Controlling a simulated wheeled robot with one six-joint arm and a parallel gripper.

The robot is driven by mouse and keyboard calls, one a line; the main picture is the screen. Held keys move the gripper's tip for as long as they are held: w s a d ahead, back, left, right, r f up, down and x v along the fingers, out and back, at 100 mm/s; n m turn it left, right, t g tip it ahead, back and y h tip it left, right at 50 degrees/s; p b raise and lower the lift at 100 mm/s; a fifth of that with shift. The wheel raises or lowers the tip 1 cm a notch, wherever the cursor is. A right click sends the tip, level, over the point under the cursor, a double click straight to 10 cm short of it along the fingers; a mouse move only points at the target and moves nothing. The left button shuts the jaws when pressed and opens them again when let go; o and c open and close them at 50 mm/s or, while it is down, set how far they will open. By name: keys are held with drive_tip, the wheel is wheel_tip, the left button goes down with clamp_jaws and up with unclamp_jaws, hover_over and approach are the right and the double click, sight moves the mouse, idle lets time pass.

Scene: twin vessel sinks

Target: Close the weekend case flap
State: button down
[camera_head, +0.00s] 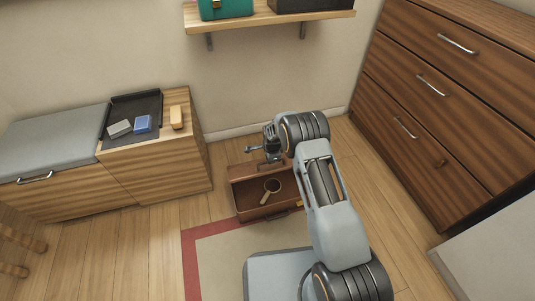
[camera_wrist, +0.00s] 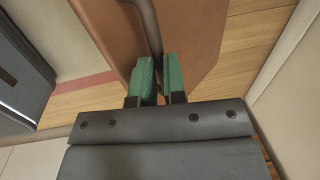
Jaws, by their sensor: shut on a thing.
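The weekend case (camera_head: 238,194) is a brown open box on the floor, with a magnifying glass (camera_head: 272,186) lying inside. Its flap (camera_head: 243,171) stands raised at the back, partly hidden by my arm. My gripper (camera_head: 262,148) is at the flap's upper edge, behind the open case. In the wrist view, the green fingertips of my gripper (camera_wrist: 160,80) are closed on a thin dark brown strip that looks like part of the flap, with the brown flap panel (camera_wrist: 195,35) around it. I cannot tell whether the strip is a rim or a handle.
A wooden bench with a grey cushion (camera_head: 50,138) and a dark tray (camera_head: 122,115) stands left. A tall wooden drawer unit (camera_head: 425,110) stands right. A wall shelf (camera_head: 270,22) is above. A red-bordered rug (camera_head: 215,265) lies in front.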

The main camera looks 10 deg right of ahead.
drive_tip(key=shift+s+d+f, duration=0.2)
drive_tip(key=shift+s+f, duration=0.6)
drive_tip(key=shift+s, duration=0.05)
drive_tip(key=c, duration=1.8)
unclamp_jaws()
drive_tip(key=shift+s, duration=0.3)
drive_tip(key=o, duration=0.4)
drive_tip(key=shift+w+f, duration=0.1)
drive_tip(key=shift+c, duration=0.2)
drive_tip(key=shift+d, duration=0.1)
wheel_tip(320, 180, up, 14)
drive_tip(key=s+p, duration=0.2)
drive_tip(key=p, duration=0.3)
drive_tip(key=shift+d+f, duration=0.15)
